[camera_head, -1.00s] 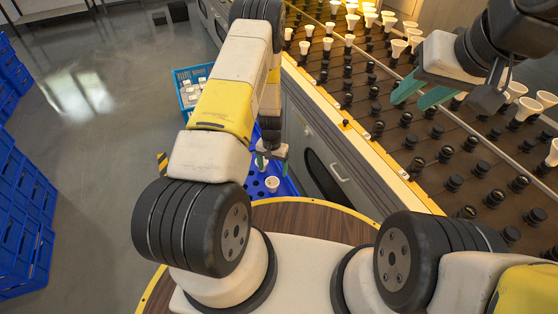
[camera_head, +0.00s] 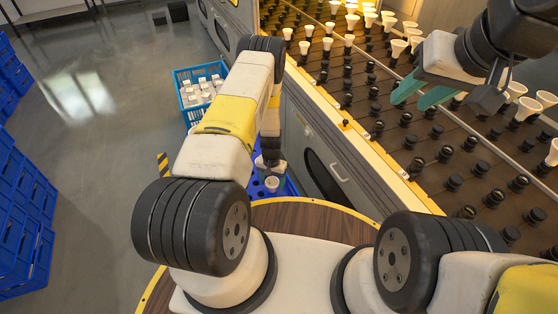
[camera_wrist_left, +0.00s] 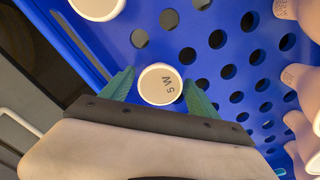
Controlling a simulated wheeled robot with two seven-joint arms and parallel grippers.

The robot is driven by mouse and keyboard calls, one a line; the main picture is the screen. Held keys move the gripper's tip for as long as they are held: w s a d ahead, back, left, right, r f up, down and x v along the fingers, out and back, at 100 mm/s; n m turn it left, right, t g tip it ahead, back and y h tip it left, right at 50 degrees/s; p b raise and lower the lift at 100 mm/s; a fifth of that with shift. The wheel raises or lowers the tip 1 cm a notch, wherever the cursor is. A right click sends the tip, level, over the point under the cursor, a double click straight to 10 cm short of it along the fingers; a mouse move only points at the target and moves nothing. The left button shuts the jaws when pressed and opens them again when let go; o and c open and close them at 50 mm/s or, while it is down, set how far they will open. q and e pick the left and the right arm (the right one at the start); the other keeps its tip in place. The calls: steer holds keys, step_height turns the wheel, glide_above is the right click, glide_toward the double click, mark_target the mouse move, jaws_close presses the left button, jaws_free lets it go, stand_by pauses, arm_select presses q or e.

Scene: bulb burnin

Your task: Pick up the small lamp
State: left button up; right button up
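A small white lamp (camera_wrist_left: 160,84) marked "5 W" stands in a hole of the blue perforated tray (camera_wrist_left: 225,15). The lamp also shows in the head view (camera_head: 272,184), just below my left gripper (camera_head: 270,166). In the left wrist view, my left gripper (camera_wrist_left: 160,88) has its two green fingers on either side of the lamp, with narrow gaps. I see no clear grip on it. My right gripper (camera_head: 420,95) is open and empty above the socket rack at the right.
A light-blue crate (camera_head: 185,100) with white items is behind. The rack (camera_head: 420,150) holds many black sockets. Blue crates (camera_head: 25,220) stand at the left.

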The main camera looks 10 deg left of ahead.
arm_select(q)
steer(key=c, duration=1.1)
steer(key=shift+r, duration=0.15)
